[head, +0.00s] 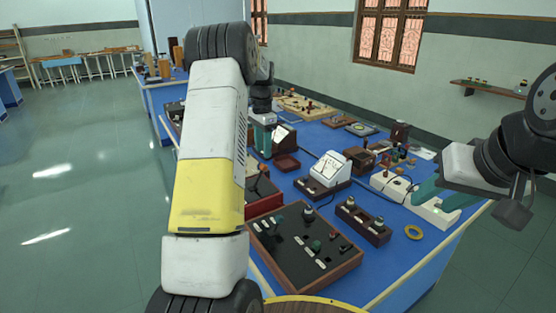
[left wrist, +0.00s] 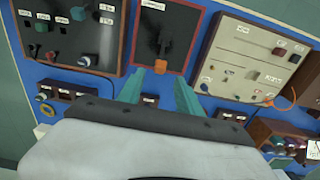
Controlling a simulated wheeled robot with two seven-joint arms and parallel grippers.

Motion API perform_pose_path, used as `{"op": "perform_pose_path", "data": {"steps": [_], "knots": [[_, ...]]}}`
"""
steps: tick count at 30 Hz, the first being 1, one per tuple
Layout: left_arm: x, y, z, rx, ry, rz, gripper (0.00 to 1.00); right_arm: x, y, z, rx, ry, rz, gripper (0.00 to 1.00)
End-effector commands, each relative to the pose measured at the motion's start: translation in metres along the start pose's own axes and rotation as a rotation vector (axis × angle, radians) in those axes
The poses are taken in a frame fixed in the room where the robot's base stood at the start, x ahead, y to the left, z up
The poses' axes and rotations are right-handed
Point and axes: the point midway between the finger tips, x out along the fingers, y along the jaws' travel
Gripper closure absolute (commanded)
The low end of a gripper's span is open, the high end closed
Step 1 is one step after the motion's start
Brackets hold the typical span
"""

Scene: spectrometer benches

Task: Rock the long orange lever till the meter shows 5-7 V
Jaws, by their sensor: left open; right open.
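The orange lever tip (left wrist: 161,66) is at the top centre of the left wrist view, on a dark panel (left wrist: 184,22) with a red frame. My left gripper (left wrist: 162,76) is open, its teal fingers on either side just short of the orange tip. In the head view my left gripper (head: 262,142) is partly hidden by my left arm, and I cannot make out the lever. Two white-faced meters, a nearer one (head: 332,166) and a farther one (head: 284,138), stand on the blue bench; their readings are too small to read. My right gripper (head: 440,197) is open above the bench's right side.
A large black panel with a brown frame (head: 342,268) and a small brown box with knobs (head: 363,220) lie at the near side. A yellow ring (head: 413,232) lies near the right edge. A pale box (left wrist: 248,58) with an orange cable (left wrist: 291,86) flanks the lever panel.

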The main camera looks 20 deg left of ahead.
Motion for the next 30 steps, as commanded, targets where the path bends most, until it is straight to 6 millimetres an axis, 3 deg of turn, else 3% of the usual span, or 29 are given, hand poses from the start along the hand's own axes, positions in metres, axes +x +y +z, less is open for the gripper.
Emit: {"op": "perform_pose_path", "data": {"steps": [10, 22, 28, 30], "knots": [[0.054, 0.0, 0.001, 0.0, -0.004, 0.002, 0.58, 0.0, 0.0, 0.0, 0.0, 0.0, 0.0, 0.58], [0.064, 0.0, 0.001, 0.0, -0.003, 0.0, 0.58, 0.0, 0.0, 0.0, 0.0, 0.0, 0.0, 0.58], [0.063, 0.0, 0.001, 0.0, -0.003, 0.0, 0.95, 0.0, 0.0, 0.0, 0.0, 0.0, 0.0, 0.58], [0.063, 0.0, 0.001, 0.0, -0.003, 0.0, 1.0, 0.0, 0.0, 0.0, 0.0, 0.0, 0.0, 0.58]]}}
